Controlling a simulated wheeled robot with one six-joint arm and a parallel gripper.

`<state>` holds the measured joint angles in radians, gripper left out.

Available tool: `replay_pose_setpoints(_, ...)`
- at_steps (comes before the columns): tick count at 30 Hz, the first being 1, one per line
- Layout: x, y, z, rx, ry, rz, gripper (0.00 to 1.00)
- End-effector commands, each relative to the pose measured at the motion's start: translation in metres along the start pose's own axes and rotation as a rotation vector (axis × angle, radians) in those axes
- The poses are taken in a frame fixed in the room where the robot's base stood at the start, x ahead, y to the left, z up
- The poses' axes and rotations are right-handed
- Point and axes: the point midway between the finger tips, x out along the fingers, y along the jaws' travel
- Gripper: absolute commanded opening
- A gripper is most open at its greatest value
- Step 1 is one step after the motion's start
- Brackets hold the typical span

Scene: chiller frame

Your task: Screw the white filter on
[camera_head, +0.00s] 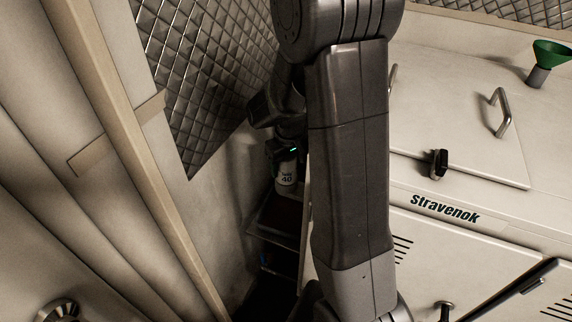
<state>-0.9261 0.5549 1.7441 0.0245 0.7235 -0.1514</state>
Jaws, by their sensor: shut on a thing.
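The white filter (287,179), a small canister with dark print reading "40", shows in the head view left of the middle, in the narrow gap beside the chiller frame. My gripper (286,158) is just above it and shut on it, holding it from the top. The finger tips are small and dark in this view. The filter looks roughly upright. Whether it touches a mount is hidden from me. My own arm fills the middle of the view and covers part of the gap.
A dark shelf (276,222) lies below the filter in the gap. The pale cabinet (440,180) with "Stravenok" lettering, a handle (502,112) and a black latch (438,164) stands right. A green funnel (551,54) sits at the top right. A quilted metal panel (205,75) bounds the left.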

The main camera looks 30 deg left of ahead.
Motion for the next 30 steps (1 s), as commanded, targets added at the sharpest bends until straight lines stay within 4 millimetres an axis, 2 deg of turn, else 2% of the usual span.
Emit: replay_pose_setpoints(30, 0.0014, 0.0012, 0.0015, 0.997, -0.001, 0.121, 0.27)
